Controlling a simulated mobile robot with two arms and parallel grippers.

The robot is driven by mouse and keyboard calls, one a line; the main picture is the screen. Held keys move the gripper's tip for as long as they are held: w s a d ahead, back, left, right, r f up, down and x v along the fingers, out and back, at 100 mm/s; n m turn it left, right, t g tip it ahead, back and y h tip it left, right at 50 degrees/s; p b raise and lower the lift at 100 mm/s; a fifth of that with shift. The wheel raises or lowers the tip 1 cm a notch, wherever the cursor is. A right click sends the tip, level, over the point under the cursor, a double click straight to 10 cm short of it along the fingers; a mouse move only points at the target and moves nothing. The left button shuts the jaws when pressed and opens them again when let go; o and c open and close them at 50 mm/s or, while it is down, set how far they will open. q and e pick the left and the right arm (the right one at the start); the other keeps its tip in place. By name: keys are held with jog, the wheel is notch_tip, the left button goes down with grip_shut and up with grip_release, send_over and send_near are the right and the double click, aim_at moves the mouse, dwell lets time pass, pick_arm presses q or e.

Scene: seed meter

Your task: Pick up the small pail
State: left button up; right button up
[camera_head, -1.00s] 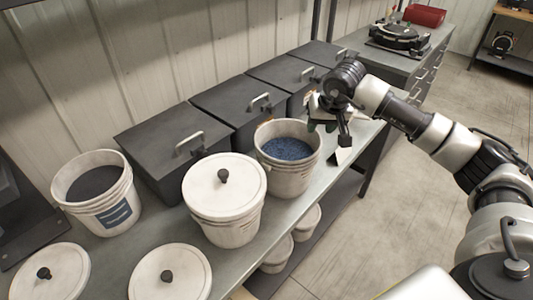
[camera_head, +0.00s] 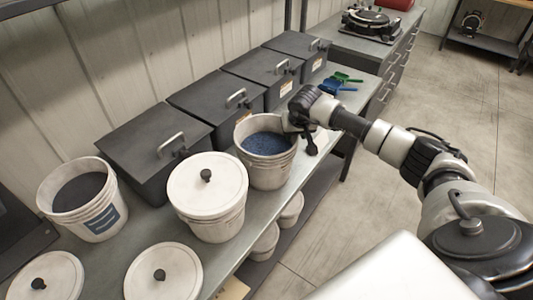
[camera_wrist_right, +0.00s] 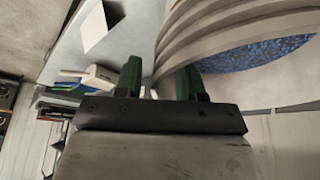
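A pale ribbed pail (camera_head: 268,168) filled with blue grains stands upright and open on the bench. My right gripper (camera_head: 291,124) is at its right side, near the rim; the arm partly hides the fingers. In the right wrist view the two green fingertips (camera_wrist_right: 158,78) are spread apart with nothing held between them. The pail's ribbed wall (camera_wrist_right: 225,28) is very close to the right-hand finger; I cannot tell whether they touch. My left gripper is not in view.
A lidded pail (camera_head: 207,192) stands left of the blue-grain pail, and a pail with dark contents (camera_head: 82,200) farther left. Loose lids (camera_head: 165,272) lie in front. Dark bins (camera_head: 215,104) line the wall. Scoops (camera_head: 340,84) lie at the bench's far end.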

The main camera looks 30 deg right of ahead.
jog(key=shift+w+f, duration=0.1)
jog(key=shift+f, duration=0.05)
grip_shut()
jog(key=shift+d, duration=0.1)
dwell(1.2)
